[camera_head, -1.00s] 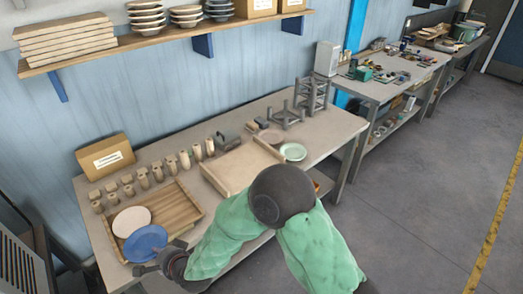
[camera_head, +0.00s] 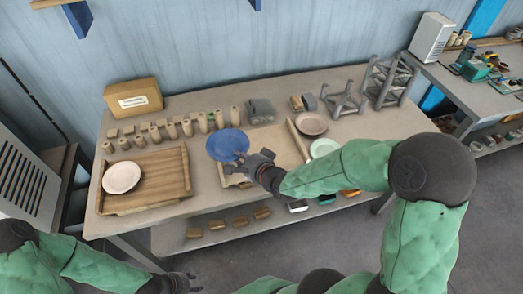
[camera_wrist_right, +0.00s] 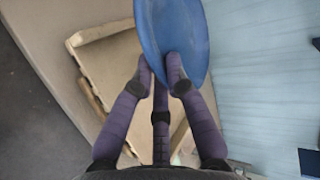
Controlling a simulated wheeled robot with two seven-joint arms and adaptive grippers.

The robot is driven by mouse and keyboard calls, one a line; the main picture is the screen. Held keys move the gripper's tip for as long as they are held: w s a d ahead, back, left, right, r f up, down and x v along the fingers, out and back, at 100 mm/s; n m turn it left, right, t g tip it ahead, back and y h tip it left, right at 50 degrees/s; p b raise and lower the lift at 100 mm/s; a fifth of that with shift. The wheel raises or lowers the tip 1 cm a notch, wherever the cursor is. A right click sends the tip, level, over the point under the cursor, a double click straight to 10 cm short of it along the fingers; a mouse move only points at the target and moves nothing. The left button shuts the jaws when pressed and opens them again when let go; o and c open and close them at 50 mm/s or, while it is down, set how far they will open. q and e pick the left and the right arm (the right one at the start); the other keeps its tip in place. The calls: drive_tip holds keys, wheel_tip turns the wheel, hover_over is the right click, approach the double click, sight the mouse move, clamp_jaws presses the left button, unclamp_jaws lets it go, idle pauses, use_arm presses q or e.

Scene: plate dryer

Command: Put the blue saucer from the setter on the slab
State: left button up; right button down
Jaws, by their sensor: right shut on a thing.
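The blue saucer (camera_head: 227,144) is in my right gripper (camera_head: 245,161), held by its edge above the left part of the pale slab (camera_head: 282,143). In the right wrist view the fingers (camera_wrist_right: 159,78) pinch the rim of the saucer (camera_wrist_right: 172,30), which looks tilted and apart from the slab (camera_wrist_right: 108,65). The saucer and hand hide part of the slab. The wooden slatted setter (camera_head: 168,172) lies at the left of the table, with a white saucer (camera_head: 121,177) on it. My left gripper (camera_head: 185,283) is low in front of the table; its finger opening is unclear.
A pinkish saucer (camera_head: 311,123) and a pale green saucer (camera_head: 324,147) lie right of the slab. Several small clay pieces (camera_head: 187,127) stand in rows behind the setter. A cardboard box (camera_head: 133,98) and grey stands (camera_head: 343,100) are at the back.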

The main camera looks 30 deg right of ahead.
drive_tip(key=w+d+f+b, duration=0.1)
drive_tip(key=d+f, duration=0.1)
drive_tip(key=d, duration=0.2)
drive_tip(key=w+d+f+b, duration=0.1)
drive_tip(key=d+f, duration=0.2)
drive_tip(key=d, duration=0.1)
drive_tip(key=w+d+f+b, duration=0.1)
drive_tip(key=d+f+b, duration=0.1)
drive_tip(key=d, duration=0.3)
drive_tip(key=shift+w+f, duration=0.35)
drive_tip(key=shift+f, duration=0.4)
drive_tip(key=b, duration=0.2)
approach(259, 150)
drive_tip(key=shift+f+x, duration=0.2)
drive_tip(key=shift+x, duration=1)
drive_tip(key=shift+r, duration=0.15)
drive_tip(key=c, duration=1.5)
unclamp_jaws()
drive_tip(key=shift+f, duration=0.2)
drive_tip(key=shift+s, duration=0.1)
